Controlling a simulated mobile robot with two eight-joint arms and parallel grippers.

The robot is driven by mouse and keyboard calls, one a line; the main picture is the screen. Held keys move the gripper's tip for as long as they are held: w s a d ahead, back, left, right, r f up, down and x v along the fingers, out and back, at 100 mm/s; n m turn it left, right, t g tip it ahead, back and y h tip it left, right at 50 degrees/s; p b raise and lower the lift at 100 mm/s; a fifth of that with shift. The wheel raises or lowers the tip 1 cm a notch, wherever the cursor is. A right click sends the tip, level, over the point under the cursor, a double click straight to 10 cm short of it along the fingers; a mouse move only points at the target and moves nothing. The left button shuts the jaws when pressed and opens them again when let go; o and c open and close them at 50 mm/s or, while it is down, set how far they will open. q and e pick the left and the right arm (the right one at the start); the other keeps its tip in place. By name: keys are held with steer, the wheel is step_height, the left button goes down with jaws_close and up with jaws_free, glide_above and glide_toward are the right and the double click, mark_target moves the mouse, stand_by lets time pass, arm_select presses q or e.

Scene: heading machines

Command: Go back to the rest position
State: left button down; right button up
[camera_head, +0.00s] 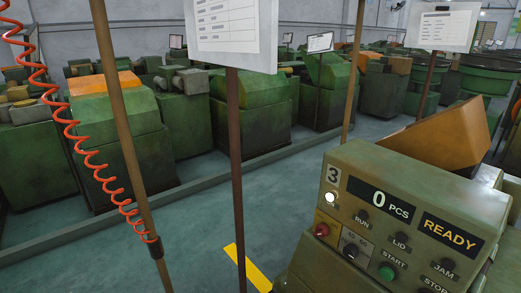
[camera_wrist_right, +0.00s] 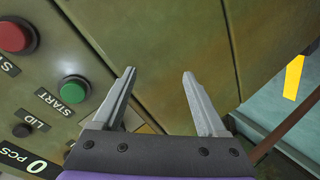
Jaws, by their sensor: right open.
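My right gripper (camera_wrist_right: 158,74) is open and empty in the right wrist view. Its two fingers stand apart in front of the green machine's side (camera_wrist_right: 190,35), and I cannot tell how far off the surface is. The green START button (camera_wrist_right: 75,90) and a red button (camera_wrist_right: 16,35) are to the left of the fingers, apart from them. In the head view the control panel (camera_head: 405,190) of machine 3 reads 0 PCS and READY, with a white lamp (camera_head: 330,198) lit. Neither gripper shows in the head view.
An orange lid or hopper (camera_head: 440,130) rises behind the panel. Thin posts with sheets (camera_head: 235,30) and a coiled red hose (camera_head: 90,155) stand in front. Green machines (camera_head: 115,130) line the back behind a low rail. The floor (camera_head: 190,230) between is clear, with a yellow stripe (camera_head: 250,272).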

steer(key=s+d+f+g+y+p, duration=0.2)
steer(key=s+f+g+y, duration=0.25)
steer(key=s, duration=0.45)
steer(key=s+a+r+m+y+p, duration=0.1)
steer(key=s+a+y, duration=0.3)
steer(key=a+y, duration=0.1)
steer(key=shift+s+r+m+t+p, duration=0.2)
steer(key=shift+r+m+t+p, duration=0.05)
steer(key=shift+m+t+p, duration=0.1)
